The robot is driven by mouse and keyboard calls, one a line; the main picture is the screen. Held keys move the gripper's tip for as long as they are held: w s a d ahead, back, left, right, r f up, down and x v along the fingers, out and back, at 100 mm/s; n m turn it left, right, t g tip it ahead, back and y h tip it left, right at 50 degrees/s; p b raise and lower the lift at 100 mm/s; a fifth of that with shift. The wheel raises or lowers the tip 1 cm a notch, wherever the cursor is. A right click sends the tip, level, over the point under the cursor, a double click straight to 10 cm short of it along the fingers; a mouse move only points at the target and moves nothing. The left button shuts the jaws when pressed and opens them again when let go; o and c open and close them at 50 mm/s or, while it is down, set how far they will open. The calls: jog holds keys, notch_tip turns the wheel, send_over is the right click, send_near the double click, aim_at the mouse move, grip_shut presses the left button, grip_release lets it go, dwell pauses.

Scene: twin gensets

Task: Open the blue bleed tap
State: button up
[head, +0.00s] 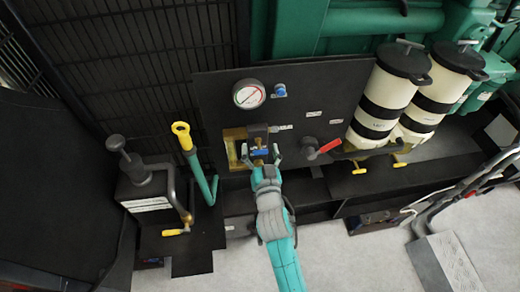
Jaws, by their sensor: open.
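A brass valve block (236,138) is on the dark panel, low and left of its middle. A small blue handle (261,153) shows on it, which looks like the blue tap. My gripper (261,157) is open, with one finger on each side of the blue handle. I cannot tell whether the fingers touch it. My gripper hides the lower part of the block. A second blue part, a small round knob (280,90), sits higher on the panel, beside the gauge.
A round gauge (249,94) is above the block. A red lever (329,146) is to the right, near two cream-and-black cylinders (381,95) with yellow taps below. A yellow-topped pipe (183,135) and a dark hand pump (143,180) stand left.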

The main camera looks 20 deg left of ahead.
jog(key=c, duration=1.1)
jog(key=shift+n, duration=0.3)
jog(key=n, duration=1)
jog(key=shift+r+n, duration=0.1)
jog(key=shift+n, duration=0.3)
jog(key=n, duration=1.1)
jog(key=shift+n, duration=0.3)
